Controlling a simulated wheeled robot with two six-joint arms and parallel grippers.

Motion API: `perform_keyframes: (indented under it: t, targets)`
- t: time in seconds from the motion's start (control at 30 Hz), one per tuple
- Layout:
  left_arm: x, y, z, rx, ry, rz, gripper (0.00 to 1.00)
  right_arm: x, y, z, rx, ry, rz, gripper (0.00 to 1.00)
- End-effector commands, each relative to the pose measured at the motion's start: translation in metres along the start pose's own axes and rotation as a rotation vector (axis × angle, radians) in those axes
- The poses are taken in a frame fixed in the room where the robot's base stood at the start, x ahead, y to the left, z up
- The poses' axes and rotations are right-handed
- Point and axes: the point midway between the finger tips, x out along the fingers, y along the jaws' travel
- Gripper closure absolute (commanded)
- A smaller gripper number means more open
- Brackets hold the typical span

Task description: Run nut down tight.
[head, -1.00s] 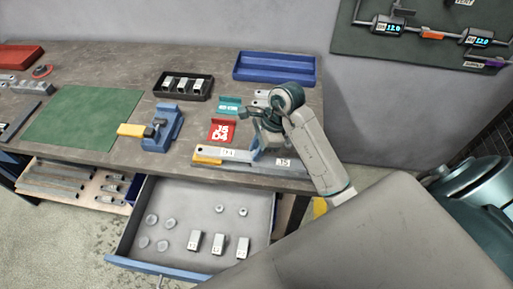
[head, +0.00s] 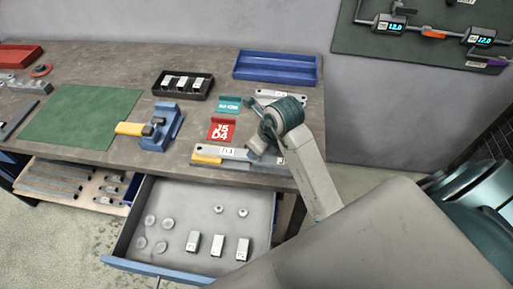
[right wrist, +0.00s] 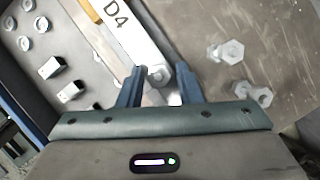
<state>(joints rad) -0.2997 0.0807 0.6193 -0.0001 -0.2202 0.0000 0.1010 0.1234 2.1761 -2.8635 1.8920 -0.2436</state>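A long pale bracket labelled D4 (head: 237,154) lies near the front edge of the workbench, with a yellow piece (head: 207,158) at its left end. It also shows in the right wrist view (right wrist: 128,32). A nut or bolt end (right wrist: 158,74) is at the bracket's near end. My right gripper (right wrist: 158,80) is open, with one blue finger on each side of that nut and visible gaps to both. In the head view its fingertips are mostly hidden by my wrist. My left gripper is not in view.
Loose hex nuts or bolts (right wrist: 232,51) lie right of the gripper in the wrist view. An open drawer (head: 195,195) below holds round discs, nuts and small labelled blocks. A blue vise (head: 160,130), red sign (head: 221,130) and blue tray (head: 275,68) stand on the bench.

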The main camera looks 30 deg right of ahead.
Motion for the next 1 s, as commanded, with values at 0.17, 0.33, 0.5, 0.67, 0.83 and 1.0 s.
perform_keyframes:
  t: [0.17,0.33,0.5,0.67,0.83,1.0]
  targets:
    - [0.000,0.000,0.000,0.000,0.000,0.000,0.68,0.000,0.000,0.000,-0.001,0.000,0.002,0.64]
    - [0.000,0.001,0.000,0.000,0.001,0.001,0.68,0.000,0.001,0.000,-0.002,0.000,0.003,0.64]
    - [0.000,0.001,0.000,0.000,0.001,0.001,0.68,0.000,0.000,0.000,-0.025,0.001,0.012,0.64]
    - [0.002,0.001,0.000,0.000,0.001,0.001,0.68,0.001,-0.001,-0.001,-0.232,0.001,0.096,0.64]
    - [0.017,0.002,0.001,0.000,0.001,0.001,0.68,0.004,-0.001,-0.001,-0.495,-0.001,0.205,0.64]
    - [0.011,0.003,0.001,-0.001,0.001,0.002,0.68,-0.004,0.001,0.002,-0.703,0.001,0.297,0.64]
